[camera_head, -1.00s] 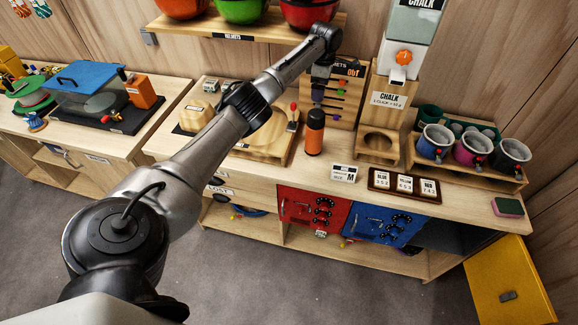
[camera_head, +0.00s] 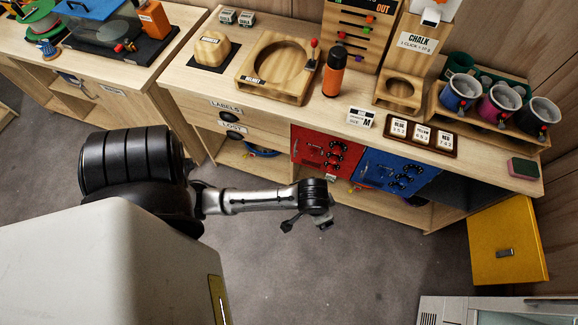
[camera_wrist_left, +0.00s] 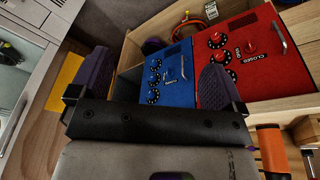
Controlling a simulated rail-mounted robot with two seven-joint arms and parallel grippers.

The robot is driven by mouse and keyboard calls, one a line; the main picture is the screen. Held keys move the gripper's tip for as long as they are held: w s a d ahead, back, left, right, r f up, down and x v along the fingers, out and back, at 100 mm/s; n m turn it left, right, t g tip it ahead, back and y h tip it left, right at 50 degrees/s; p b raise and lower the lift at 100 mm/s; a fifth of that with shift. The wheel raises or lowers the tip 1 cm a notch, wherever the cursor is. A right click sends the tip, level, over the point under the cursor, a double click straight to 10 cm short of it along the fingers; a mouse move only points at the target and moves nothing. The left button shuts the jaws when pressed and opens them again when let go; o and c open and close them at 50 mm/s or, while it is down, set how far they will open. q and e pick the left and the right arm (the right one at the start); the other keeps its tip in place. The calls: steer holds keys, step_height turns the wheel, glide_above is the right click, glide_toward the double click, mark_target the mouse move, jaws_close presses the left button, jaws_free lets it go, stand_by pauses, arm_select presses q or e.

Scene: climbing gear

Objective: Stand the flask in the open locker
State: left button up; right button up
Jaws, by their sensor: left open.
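The flask (camera_head: 333,75), orange with a dark cap, stands upright on the worktop behind the red locker. An orange and black cylinder, apparently the flask (camera_wrist_left: 271,152), shows at the lower right of the left wrist view. The open locker's yellow door (camera_head: 508,245) swings out at the right end of the bench; the wrist view shows part of it (camera_wrist_left: 66,82). My right gripper is not in view.
The red locker (camera_head: 325,152) and blue locker (camera_head: 388,172) are shut. A size sign (camera_head: 360,118), a number tray (camera_head: 420,134), a chalk stand (camera_head: 402,90) and a mug rack (camera_head: 495,118) stand near the flask. A pale cabinet (camera_head: 490,310) is at lower right. The floor in front is clear.

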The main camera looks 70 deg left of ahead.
arm_select(q)
steer(key=shift+o, duration=0.5)
steer(key=s+d+r+m, duration=0.1)
steer(key=s+r, duration=0.1)
steer(key=s, duration=0.2)
steer(key=s+d+r+m+t, duration=0.1)
steer(key=s+r+m, duration=0.1)
steer(key=s, duration=0.3)
steer(key=shift+s+r, duration=0.3)
steer(key=shift+r, duration=0.25)
steer(key=shift+s+r, duration=0.2)
